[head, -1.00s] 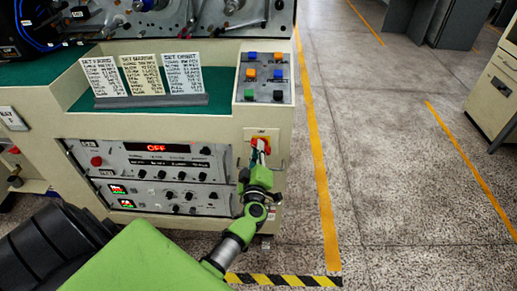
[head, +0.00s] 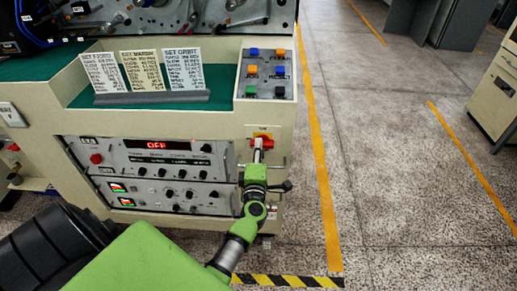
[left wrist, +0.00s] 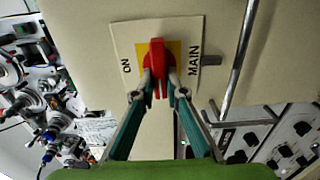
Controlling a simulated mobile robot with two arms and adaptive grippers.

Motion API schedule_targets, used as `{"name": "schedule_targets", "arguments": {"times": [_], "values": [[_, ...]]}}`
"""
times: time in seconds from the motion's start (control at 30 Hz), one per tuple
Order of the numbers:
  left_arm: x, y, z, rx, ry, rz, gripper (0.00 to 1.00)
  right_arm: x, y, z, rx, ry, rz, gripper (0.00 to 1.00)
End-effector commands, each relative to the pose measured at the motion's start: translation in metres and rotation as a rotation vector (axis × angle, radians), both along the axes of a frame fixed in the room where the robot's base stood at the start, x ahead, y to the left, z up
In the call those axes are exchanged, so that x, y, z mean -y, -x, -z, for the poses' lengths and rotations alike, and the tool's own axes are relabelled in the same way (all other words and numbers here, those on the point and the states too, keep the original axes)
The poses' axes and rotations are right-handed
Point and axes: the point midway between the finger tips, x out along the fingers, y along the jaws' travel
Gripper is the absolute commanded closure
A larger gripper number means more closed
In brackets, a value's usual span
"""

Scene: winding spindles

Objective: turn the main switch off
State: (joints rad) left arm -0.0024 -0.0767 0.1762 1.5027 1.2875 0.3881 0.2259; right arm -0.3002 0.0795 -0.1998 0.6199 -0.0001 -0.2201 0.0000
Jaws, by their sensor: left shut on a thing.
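The main switch has a red handle (head: 263,142) on a yellow-and-white plate on the front of the cream machine cabinet. In the left wrist view the red handle (left wrist: 157,62) points along the picture's height, across the line from the ON label to the MAIN label; in the head view it lies about level. My left gripper (head: 258,150) is at the handle. In the left wrist view its two fingers (left wrist: 158,86) close on both sides of the handle's near end. The fingertips hide part of the handle. My right gripper is not in view.
A control panel (head: 150,172) with a red-lit display and knobs is left of the switch. A metal rail (left wrist: 240,60) runs beside the plate in the left wrist view. A button box (head: 266,75) sits above. The floor right of the cabinet is clear.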

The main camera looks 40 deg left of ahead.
Motion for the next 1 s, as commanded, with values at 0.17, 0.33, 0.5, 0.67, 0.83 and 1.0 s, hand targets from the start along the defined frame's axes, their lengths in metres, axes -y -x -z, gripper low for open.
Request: {"name": "schedule_targets", "arguments": {"times": [0.17,0.33,0.5,0.67,0.83,1.0], "values": [[0.0002,0.0007,0.0023,0.004,0.015,0.0,1.0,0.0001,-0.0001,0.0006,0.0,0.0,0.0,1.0],[0.0003,0.0007,0.0023,0.005,0.016,0.0,1.0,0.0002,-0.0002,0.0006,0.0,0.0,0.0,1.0],[0.0003,0.0007,0.0024,0.005,0.016,0.0,0.82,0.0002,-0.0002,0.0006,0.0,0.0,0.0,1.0],[0.0001,0.0006,0.0018,0.005,0.014,0.0,0.71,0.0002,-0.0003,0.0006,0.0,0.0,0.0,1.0],[0.0,0.0004,0.001,0.006,0.013,0.0,0.71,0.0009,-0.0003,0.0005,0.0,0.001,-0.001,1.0],[0.0053,0.0085,0.002,0.005,0.014,0.001,0.71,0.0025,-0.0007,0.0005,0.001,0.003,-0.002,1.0]]}}
